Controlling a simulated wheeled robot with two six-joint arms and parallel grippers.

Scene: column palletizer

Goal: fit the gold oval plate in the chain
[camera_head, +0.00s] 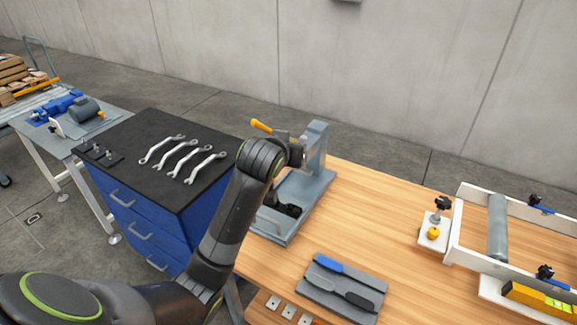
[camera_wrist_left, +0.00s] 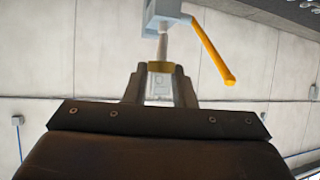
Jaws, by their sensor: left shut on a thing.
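My left gripper (camera_wrist_left: 160,78) is shut on a small gold piece, which looks like the gold oval plate (camera_wrist_left: 161,66), seen edge-on between the fingertips in the left wrist view. Its full outline is hidden. The press ram (camera_wrist_left: 162,47) stands just beyond the plate; I cannot tell if they touch. In the head view my left arm reaches over the grey press (camera_head: 316,160), and my wrist hides the gripper and plate. A dark object (camera_head: 287,208) sits low on the press base, partly hidden; I cannot tell whether it is the chain. My right gripper is not in view.
The press has a yellow lever (camera_wrist_left: 211,52). On the wooden bench (camera_head: 375,220) lie a grey tool mat (camera_head: 325,299) and a roller frame (camera_head: 452,232). A blue cabinet (camera_head: 122,203) with several wrenches stands left. Bench space between press and roller frame is clear.

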